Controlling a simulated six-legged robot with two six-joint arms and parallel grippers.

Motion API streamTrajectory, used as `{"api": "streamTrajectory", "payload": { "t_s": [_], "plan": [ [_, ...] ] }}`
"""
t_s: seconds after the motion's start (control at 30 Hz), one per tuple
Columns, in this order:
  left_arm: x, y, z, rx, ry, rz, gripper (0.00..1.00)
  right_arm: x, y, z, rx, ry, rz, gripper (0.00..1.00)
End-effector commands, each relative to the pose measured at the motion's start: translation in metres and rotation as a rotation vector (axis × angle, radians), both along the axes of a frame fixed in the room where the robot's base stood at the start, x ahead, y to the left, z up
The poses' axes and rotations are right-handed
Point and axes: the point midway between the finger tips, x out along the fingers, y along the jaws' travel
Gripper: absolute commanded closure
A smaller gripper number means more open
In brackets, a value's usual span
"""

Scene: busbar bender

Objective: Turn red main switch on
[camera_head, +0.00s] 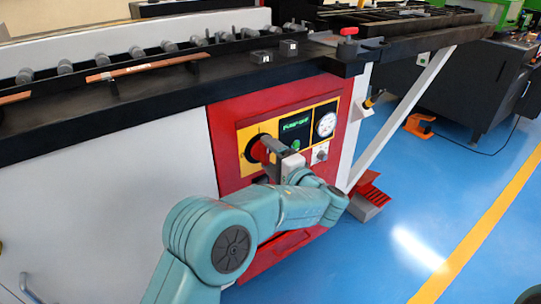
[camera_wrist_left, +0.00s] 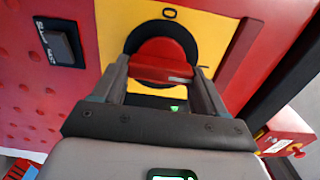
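The red main switch (camera_head: 259,151) is a round red knob on a yellow plate on the machine's red front panel. In the left wrist view, its red handle (camera_wrist_left: 163,66) lies across the picture inside a dark ring. My left gripper (camera_head: 275,150) is at the switch, its fingers well apart. In the left wrist view, the fingers of my left gripper (camera_wrist_left: 160,72) flank the handle on the left and right. Whether they touch it is unclear. The head view hides part of the knob behind the gripper. My right gripper is not in view.
A green-lit display (camera_head: 295,124), a green button (camera_head: 296,144) and a round gauge (camera_head: 326,124) sit right of the switch. A black labelled block (camera_wrist_left: 58,42) stands out left of it. The black bench edge (camera_head: 180,118) overhangs the panel. Blue floor lies open at right.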

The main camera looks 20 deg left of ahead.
Motion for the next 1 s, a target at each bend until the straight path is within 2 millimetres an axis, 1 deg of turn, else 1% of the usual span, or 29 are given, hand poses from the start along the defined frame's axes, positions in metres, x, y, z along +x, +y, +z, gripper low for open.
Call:
{"api": "streamTrajectory", "payload": {
  "t_s": [0.03,0.07,0.1,0.37,0.47,0.57,0.8,1.0],
  "plan": [
    [0.0,0.003,0.003,0.003,-0.004,0.005,0.15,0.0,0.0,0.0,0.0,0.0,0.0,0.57],
    [0.0,0.003,0.003,0.003,-0.004,0.005,0.05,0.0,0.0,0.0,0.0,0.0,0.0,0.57],
    [0.0,0.003,0.003,0.003,-0.003,0.005,0.02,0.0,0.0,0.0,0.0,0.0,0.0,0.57],
    [0.0,0.001,0.001,0.002,-0.001,0.002,0.02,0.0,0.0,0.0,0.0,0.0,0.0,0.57],
    [-0.004,-0.005,0.0,0.001,-0.002,-0.001,0.02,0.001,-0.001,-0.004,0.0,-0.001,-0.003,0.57],
    [-0.014,-0.019,-0.002,0.002,-0.003,-0.003,0.02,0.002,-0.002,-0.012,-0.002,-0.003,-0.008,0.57],
    [-0.053,-0.069,-0.003,0.002,-0.003,-0.004,0.02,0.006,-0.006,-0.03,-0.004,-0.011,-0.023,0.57],
    [-0.082,-0.106,0.0,0.002,-0.003,-0.002,0.02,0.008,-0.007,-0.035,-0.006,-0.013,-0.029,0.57]
  ]
}}
